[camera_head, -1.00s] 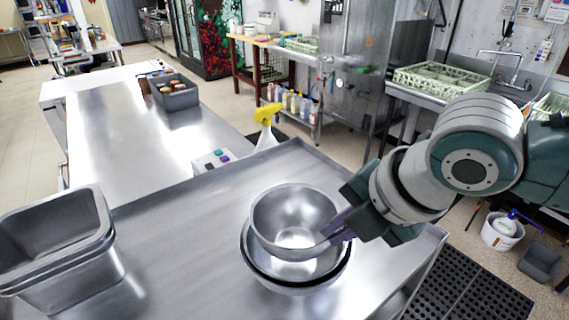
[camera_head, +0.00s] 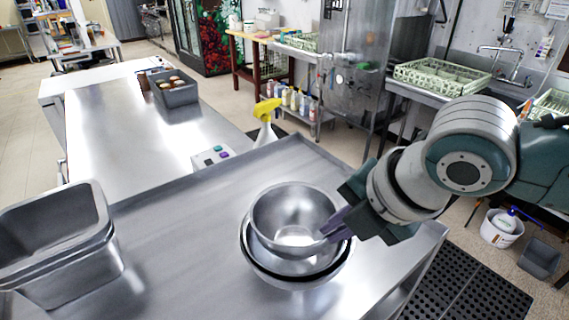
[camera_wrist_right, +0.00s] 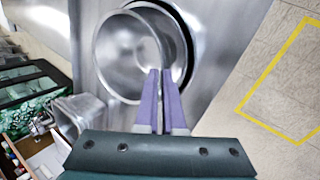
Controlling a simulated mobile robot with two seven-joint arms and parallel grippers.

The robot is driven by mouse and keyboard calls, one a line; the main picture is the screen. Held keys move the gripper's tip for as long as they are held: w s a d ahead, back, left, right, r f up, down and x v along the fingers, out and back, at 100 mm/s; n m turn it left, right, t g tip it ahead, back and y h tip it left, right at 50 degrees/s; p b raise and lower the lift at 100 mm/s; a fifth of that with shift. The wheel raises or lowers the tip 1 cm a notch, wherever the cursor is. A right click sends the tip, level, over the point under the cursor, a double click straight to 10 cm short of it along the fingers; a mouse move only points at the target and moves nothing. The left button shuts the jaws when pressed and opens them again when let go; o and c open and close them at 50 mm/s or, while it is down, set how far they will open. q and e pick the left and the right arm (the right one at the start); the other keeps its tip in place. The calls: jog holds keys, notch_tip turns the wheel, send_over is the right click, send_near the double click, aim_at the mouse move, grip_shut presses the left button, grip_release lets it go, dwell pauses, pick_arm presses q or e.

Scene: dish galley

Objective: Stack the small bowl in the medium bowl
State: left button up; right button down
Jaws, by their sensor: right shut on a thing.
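The small bowl (camera_head: 293,205) is shiny steel. It sits inside or just above the mouth of the larger steel medium bowl (camera_head: 297,279) on the steel table; I cannot tell whether it touches it. My right gripper (camera_head: 338,228) is shut on the small bowl's right rim. In the right wrist view, its purple fingers (camera_wrist_right: 161,74) pinch the rim of the small bowl (camera_wrist_right: 112,60), with the medium bowl (camera_wrist_right: 187,50) showing as a crescent behind it. My left gripper is not in view.
Nested steel pans (camera_head: 58,245) stand at the table's left. A yellow-topped spray bottle (camera_head: 266,125) is beyond the far edge. A grey bin (camera_head: 175,91) stands on the other counter. The table (camera_head: 185,220) is clear between the pans and bowls.

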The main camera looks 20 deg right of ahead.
jog(key=c, duration=0.9)
grip_release()
jog(key=shift+c, duration=0.2)
jog(key=b+v, duration=0.1)
jog(key=v, duration=0.9)
jog(key=shift+s+f, duration=0.1)
